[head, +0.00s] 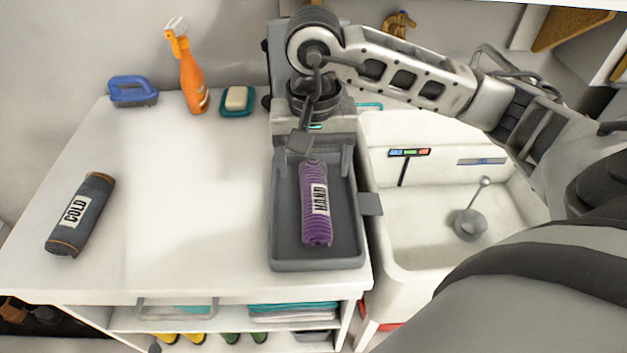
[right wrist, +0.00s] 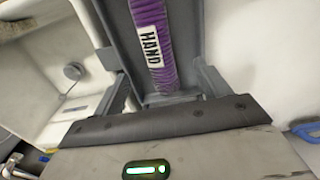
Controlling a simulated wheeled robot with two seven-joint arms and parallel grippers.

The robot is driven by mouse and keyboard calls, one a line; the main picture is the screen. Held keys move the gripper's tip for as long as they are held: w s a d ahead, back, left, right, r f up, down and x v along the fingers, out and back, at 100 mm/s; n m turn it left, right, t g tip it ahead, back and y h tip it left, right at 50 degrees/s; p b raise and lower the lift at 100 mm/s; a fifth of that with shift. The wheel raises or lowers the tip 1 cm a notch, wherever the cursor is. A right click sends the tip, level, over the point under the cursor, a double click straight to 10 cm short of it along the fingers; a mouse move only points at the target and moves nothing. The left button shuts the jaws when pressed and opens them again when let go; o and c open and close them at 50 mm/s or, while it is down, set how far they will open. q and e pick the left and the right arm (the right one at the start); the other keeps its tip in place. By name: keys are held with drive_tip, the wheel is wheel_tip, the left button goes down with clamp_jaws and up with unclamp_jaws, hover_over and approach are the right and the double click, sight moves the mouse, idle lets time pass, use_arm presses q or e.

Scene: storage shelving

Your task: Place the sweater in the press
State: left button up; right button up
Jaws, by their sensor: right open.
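The sweater (head: 314,205) is a purple ribbed roll with a white "HAND" label. It lies lengthwise in the grey tray of the press (head: 316,264) at the table's right side. In the right wrist view the roll (right wrist: 151,40) lies along the press tray (right wrist: 190,60), past my fingers. My right gripper (head: 303,140) is above the back end of the tray, apart from the roll. In the right wrist view its two fingers (right wrist: 163,92) are spread with nothing between them. My left gripper is not in view.
A dark grey roll labelled "COLD" (head: 80,215) lies at the left of the table. A blue brush (head: 133,92), an orange spray bottle (head: 192,85) and a soap dish (head: 237,102) stand at the back. A white sink (head: 410,255) is at right. The table's middle is clear.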

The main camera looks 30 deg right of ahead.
sight(313, 192)
drive_tip(key=shift+r, duration=2.3)
